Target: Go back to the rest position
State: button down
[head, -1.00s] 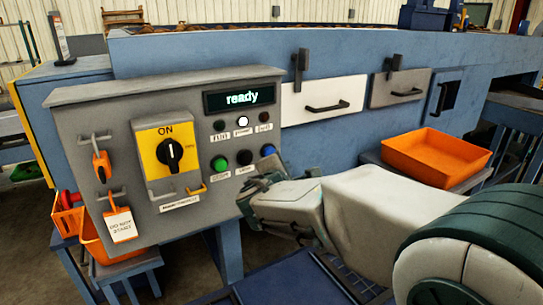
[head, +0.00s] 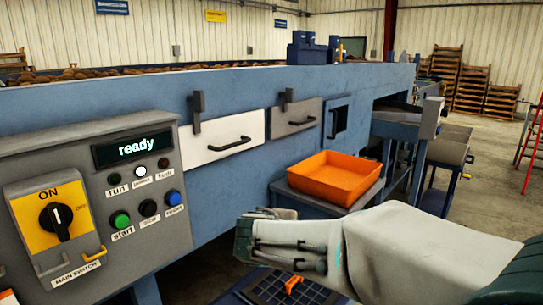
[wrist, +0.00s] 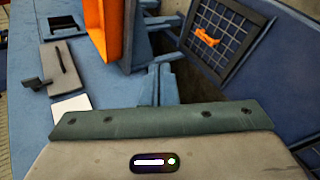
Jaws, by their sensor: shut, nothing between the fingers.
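My gripper (head: 250,222) is in front of the blue machine in the head view, to the right of the control panel (head: 100,200) and apart from it. Its fingers also show in the wrist view (wrist: 158,82), closed together with nothing between them. The panel display (head: 135,147) reads "ready". The yellow main switch (head: 52,215) has its black knob under the word ON. A green start button (head: 120,219), a black button and a blue button (head: 173,197) sit in a row.
An orange tray (head: 330,178) stands on a blue stand behind my gripper. A dark grid (head: 268,290) with a small orange object (head: 292,285) lies below my arm. White (head: 222,138) and grey (head: 295,118) hatches are on the machine wall. Open floor lies at the right.

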jog(key=s+d+f+m+g, duration=0.4)
jog(key=s+d+m, duration=0.3)
jog(key=s+d, duration=0.25)
jog(key=s+d+f+m+g+y, duration=0.1)
jog(key=s+f+m+g+y, duration=0.2)
jog(key=s+m, duration=0.4)
jog(key=s+y, duration=0.1)
jog(key=s, duration=0.3)
jog(key=shift+s+m+p, duration=0.2)
jog(key=shift+m+p, duration=0.1)
jog(key=shift+m, duration=0.1)
jog(key=shift+f, duration=0.1)
